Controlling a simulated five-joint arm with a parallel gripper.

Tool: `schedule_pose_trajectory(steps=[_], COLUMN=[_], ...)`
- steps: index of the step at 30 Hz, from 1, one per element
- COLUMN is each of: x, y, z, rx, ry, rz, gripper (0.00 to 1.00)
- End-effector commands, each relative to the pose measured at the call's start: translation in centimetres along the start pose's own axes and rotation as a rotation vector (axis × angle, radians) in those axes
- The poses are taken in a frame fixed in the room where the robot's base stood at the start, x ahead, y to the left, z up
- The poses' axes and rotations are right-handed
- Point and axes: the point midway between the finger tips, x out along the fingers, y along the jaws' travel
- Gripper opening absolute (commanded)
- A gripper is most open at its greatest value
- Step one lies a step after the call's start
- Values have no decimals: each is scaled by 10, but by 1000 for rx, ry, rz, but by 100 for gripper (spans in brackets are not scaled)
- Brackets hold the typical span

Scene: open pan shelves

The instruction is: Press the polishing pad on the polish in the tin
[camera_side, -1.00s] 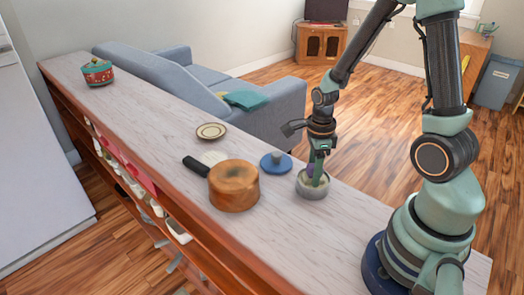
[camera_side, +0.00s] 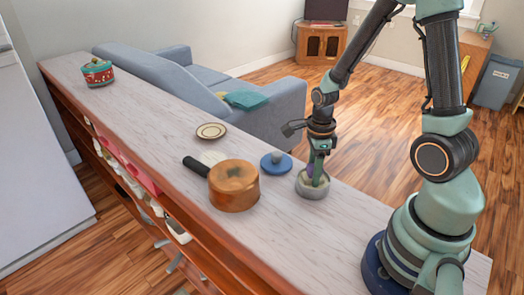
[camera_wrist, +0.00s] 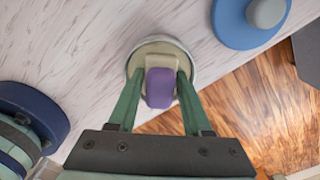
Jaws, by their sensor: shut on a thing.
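The tin (camera_side: 312,191) is a round grey open tin standing on the counter, right of the blue lid-like disc. In the wrist view, the tin (camera_wrist: 137,60) shows a pale rim and a dull cream inside. My gripper (camera_side: 317,174) reaches down into the tin's opening. In the wrist view, my gripper (camera_wrist: 160,82) is shut on the polishing pad (camera_wrist: 160,90), a purple block with a beige part beside it. The pad is over or in the tin; its underside is hidden, so I cannot tell whether it touches the polish.
A blue disc with a grey knob (camera_side: 276,163) lies just left of the tin. A copper-brown pan (camera_side: 233,188) with a black handle stands farther left. A small plate (camera_side: 211,131) and a red-and-teal pot (camera_side: 97,73) are farther back.

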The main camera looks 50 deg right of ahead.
Motion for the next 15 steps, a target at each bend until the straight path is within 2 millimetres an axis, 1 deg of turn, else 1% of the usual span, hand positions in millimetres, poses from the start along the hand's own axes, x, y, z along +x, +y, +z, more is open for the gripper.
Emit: schedule_pose_trajectory(steps=[2,15], x=[-1,-33], y=[0,-1], z=[0,0], rx=[0,0], ry=[0,-1], rz=[-1,-2], gripper=[5,5])
